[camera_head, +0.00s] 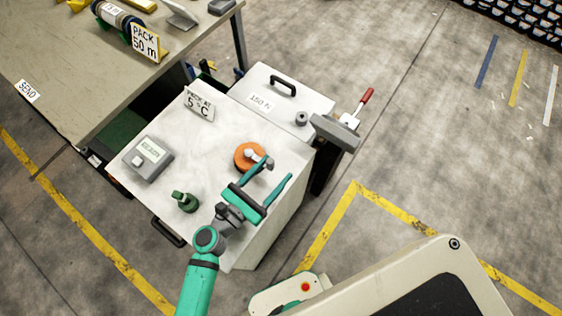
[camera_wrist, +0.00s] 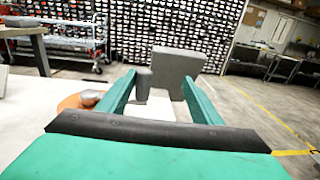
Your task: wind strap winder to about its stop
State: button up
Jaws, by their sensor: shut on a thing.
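The strap winder (camera_head: 243,153) is an orange disc with a grey hub and a short grey crank, on the white cabinet top. Its orange rim and a silvery knob also show in the wrist view (camera_wrist: 72,103), left of the left finger. My gripper (camera_head: 278,169) has teal fingers and reaches in from the front right of the winder, with one fingertip at the crank's end. In the wrist view the gripper (camera_wrist: 160,82) covers the lower middle.
A grey device reading READY (camera_head: 150,155), a green object (camera_head: 185,201) and a "PACK AT 5 °C" sign (camera_head: 199,104) stand on the cabinet top. Behind are a lid marked 150 N (camera_head: 262,101), a grey block (camera_head: 335,132) and a red-handled lever (camera_head: 366,97).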

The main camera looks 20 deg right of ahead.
jog(key=v, duration=0.5)
jog(key=shift+s+a, duration=0.25)
jog(key=shift+a, duration=0.05)
jog(key=shift+c, duration=0.3)
jog(key=shift+a+n, duration=0.15)
jog(key=shift+n, duration=0.15)
jog(key=s+a+r+m+t+y, duration=0.1)
jog(key=s+a+m+t+y, duration=0.2)
jog(key=s+m+y, duration=0.5)
jog(key=s+a+r+m+t+y, duration=0.1)
jog(key=s+a+m+t+y, duration=0.2)
jog(key=s+m+y, duration=0.5)
jog(key=m+t, duration=0.1)
jog(key=m, duration=0.6)
jog(key=shift+r+m, duration=0.25)
jog(key=shift+m, duration=0.15)
